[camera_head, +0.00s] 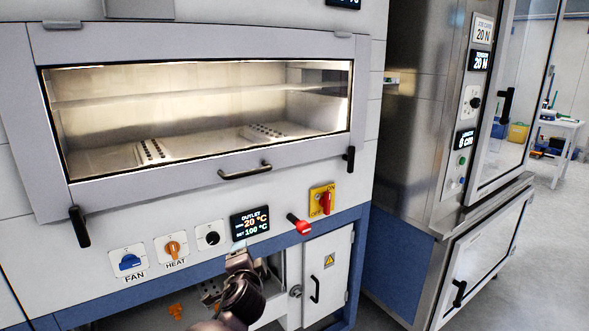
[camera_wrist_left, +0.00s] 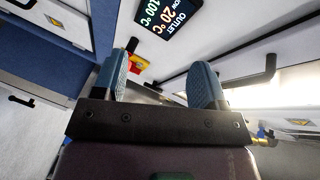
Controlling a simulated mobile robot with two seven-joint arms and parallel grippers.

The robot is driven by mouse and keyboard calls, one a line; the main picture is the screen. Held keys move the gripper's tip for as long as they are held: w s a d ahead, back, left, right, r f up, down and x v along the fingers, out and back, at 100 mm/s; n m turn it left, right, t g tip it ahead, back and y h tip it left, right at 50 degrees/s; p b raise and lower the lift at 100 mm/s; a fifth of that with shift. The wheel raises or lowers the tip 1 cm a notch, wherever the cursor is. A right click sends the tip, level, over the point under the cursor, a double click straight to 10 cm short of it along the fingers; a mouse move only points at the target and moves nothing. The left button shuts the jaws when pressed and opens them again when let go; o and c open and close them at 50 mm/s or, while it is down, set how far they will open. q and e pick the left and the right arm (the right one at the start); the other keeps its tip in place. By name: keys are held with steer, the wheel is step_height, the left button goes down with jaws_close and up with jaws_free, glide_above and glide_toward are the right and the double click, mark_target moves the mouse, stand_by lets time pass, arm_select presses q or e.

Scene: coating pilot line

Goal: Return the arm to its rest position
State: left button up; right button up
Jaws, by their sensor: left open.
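My left gripper (camera_head: 239,250) is raised in front of the oven's lower panel, just below the outlet display (camera_head: 250,222). The display reads 20 °C now and 100 °C set. In the left wrist view the two blue-grey fingers of my left gripper (camera_wrist_left: 161,75) stand wide apart with nothing between them. The display also shows there, upside down (camera_wrist_left: 168,20). My left arm comes up from the bottom edge of the head view. My right gripper is in neither view.
The oven window (camera_head: 200,110) is closed, with a bar handle (camera_head: 245,171) below.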

arm_select(q)
steer(key=s+a+f+n+g, duration=0.1)
steer(key=s+a+f+n, duration=0.2)
steer(key=s, duration=1)
steer(key=s+a+f+n+g+h, duration=0.1)
steer(key=s+a+f+n+g, duration=0.1)
steer(key=s+a+f+n, duration=0.2)
steer(key=s+a+f+n+g+h, duration=0.1)
steer(key=s+a+f+n, duration=0.3)
steer(key=s+a+f, duration=0.4)
steer(key=shift+s+f+g, duration=0.15)
steer(key=shift+s+f, duration=1.6)
steer(key=shift+s, duration=1.85)
steer(key=shift+s+f+g, duration=0.15)
steer(key=shift+s+f, duration=1.55)
steer(key=shift+s, duration=1.9)
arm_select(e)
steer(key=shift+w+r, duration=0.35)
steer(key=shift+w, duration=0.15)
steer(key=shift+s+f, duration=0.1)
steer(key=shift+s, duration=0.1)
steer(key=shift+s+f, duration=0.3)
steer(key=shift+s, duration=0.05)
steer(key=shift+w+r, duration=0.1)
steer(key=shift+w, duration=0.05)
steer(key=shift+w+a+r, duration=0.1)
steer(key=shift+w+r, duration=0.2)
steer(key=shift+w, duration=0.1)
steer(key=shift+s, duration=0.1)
